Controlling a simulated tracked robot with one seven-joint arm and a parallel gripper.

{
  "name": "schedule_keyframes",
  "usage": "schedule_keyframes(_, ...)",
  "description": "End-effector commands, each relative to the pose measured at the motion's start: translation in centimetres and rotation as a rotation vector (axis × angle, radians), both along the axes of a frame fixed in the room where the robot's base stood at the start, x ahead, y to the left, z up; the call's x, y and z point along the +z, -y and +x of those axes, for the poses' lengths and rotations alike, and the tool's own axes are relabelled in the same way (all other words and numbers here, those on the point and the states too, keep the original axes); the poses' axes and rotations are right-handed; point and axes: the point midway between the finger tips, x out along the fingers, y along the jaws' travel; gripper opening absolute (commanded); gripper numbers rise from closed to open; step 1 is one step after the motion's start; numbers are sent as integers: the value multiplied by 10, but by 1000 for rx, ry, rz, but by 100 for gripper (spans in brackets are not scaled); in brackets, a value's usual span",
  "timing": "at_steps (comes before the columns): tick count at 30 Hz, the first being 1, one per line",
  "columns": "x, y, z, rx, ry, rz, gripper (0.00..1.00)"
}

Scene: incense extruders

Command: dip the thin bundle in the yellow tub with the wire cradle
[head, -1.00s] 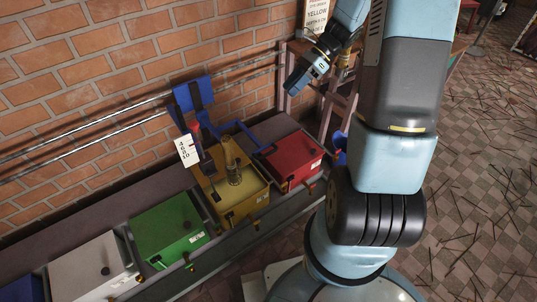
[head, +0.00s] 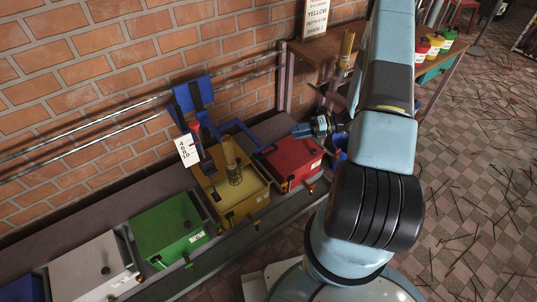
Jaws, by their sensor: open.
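The yellow tub (head: 244,209) stands in the row along the wall, between the green and red tubs. A thin tan bundle (head: 229,150) stands upright in it. Its lower end is inside what looks like the wire cradle (head: 235,176). My gripper (head: 298,131) is just above and behind the red tub, to the right of the bundle and apart from it. It points left and is open, with nothing seen in it. The fingers are small in this view, and my arm hides part of the wrist.
A blue bracket (head: 194,96) with a hanging white tag (head: 187,150) rises behind the yellow tub. The red tub (head: 290,163) and green tub (head: 170,231) flank it. Another tan bundle (head: 346,49) stands on the wooden shelf. Rails (head: 120,113) run along the brick wall.

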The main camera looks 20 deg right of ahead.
Motion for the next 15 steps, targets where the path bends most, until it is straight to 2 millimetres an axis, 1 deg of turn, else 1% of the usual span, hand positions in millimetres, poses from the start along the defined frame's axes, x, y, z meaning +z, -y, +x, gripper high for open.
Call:
schedule_keyframes(1,-17,3,-3,-38,-45,27,40)
schedule_keyframes(7,-71,9,-14,-184,-213,130,40)
schedule_keyframes(9,-86,10,-18,-225,-259,160,40)
schedule_keyframes(12,-102,11,-22,-268,-307,190,40)
schedule_keyframes(15,-110,12,-24,-292,-335,208,40)
